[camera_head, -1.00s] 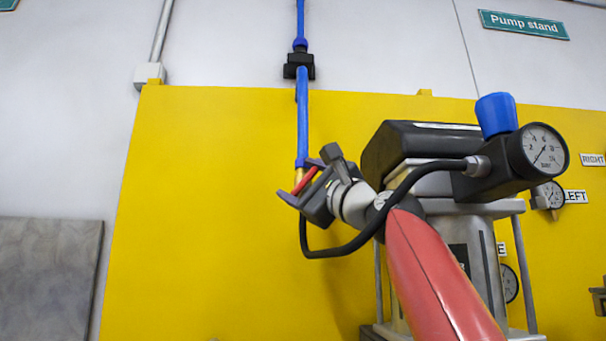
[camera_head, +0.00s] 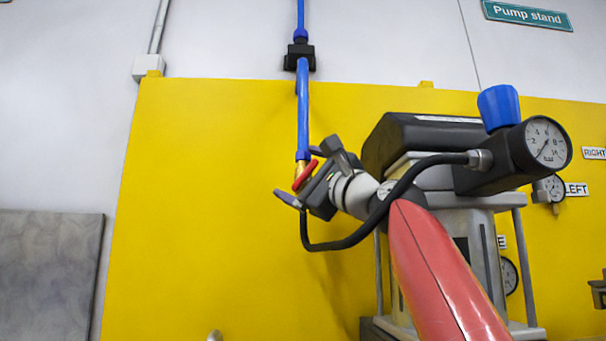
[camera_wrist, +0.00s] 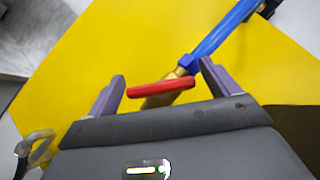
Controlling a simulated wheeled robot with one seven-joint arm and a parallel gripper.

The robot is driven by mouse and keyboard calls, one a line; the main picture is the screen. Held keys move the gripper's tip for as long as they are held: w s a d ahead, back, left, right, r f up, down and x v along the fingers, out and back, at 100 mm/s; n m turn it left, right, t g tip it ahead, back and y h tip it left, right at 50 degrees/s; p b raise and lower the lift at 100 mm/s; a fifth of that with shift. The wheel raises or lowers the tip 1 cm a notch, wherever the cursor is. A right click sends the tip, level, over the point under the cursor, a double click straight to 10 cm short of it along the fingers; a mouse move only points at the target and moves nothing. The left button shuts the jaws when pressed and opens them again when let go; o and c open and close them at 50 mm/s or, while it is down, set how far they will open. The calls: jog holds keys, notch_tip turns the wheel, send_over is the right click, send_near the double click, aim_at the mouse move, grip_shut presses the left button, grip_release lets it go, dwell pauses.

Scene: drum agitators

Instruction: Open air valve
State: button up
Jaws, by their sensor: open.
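The air valve has a red lever handle (camera_head: 306,174) and a brass body at the lower end of a blue pipe (camera_head: 303,110). In the wrist view the red handle (camera_wrist: 161,86) lies crosswise between my two fingers, with the brass body (camera_wrist: 170,97) just behind it and the blue pipe (camera_wrist: 220,35) running up to the right. My gripper (camera_head: 297,172) is open around the handle; it also shows in the wrist view (camera_wrist: 160,85). The handle's left end is near the left finger. I cannot tell whether either finger touches it. My palm hides part of the valve.
A yellow panel (camera_head: 200,220) stands behind the valve. A pump with a blue knob (camera_head: 498,106), a gauge (camera_head: 547,142) and a black hose (camera_head: 345,243) is to the right, close to my arm. Free room lies left of the valve.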

dwell(0.3)
jog(key=m+t+b, duration=0.2)
jog(key=m, duration=0.1)
jog(key=shift+f+h+b, duration=0.35)
jog(key=shift+h, duration=0.05)
jog(key=m+t+h, duration=0.1)
jog(key=m, duration=0.1)
jog(key=m+t+h, duration=0.1)
jog(key=m+t, duration=0.1)
jog(key=r+m+t+h, duration=0.1)
jog(key=m, duration=0.1)
jog(key=shift+m+h, duration=0.3)
jog(key=shift+h, duration=0.1)
jog(key=shift+s+r+m+t+h, duration=0.1)
jog(key=shift+m+t+h, duration=0.6)
jog(key=shift+m+h, duration=0.35)
jog(key=shift+m+h+p, duration=0.45)
jog(key=shift+m+p, duration=0.15)
jog(key=shift+m, duration=0.05)
jog(key=shift+m+t, duration=0.3)
jog(key=shift+m+h+p, duration=0.5)
jog(key=shift+h+p, duration=0.1)
jog(key=shift+p, duration=0.05)
